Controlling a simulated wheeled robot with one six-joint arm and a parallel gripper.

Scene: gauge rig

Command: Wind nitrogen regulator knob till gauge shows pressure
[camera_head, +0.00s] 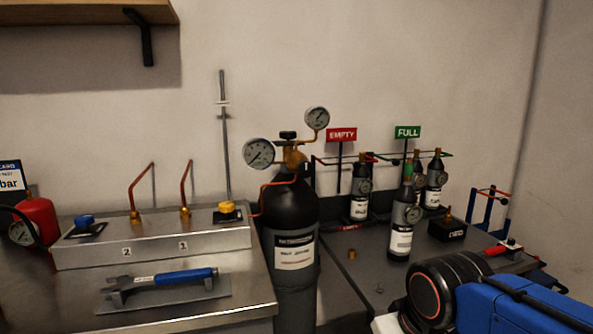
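A tall black gas cylinder (290,207) stands upright at the middle between two benches; its white label (294,252) is too small to read surely. A brass regulator (294,158) sits on top with a black knob (288,134) above it. I cannot tell whether this knob is the regulator knob or the cylinder valve. A larger gauge (259,154) is on the left and a smaller gauge (317,118) is higher on the right. Their needle readings are not clear. My blue and black arm shows at lower right, well apart from the cylinder; my gripper is outside the frame.
The left bench holds a metal manifold (160,248) with blue (84,221) and yellow (227,207) knobs, copper tubes and a blue-handled tool (160,279). Several small bottles stand right by EMPTY (341,135) and FULL (407,132) signs. A shelf (75,13) overhangs upper left.

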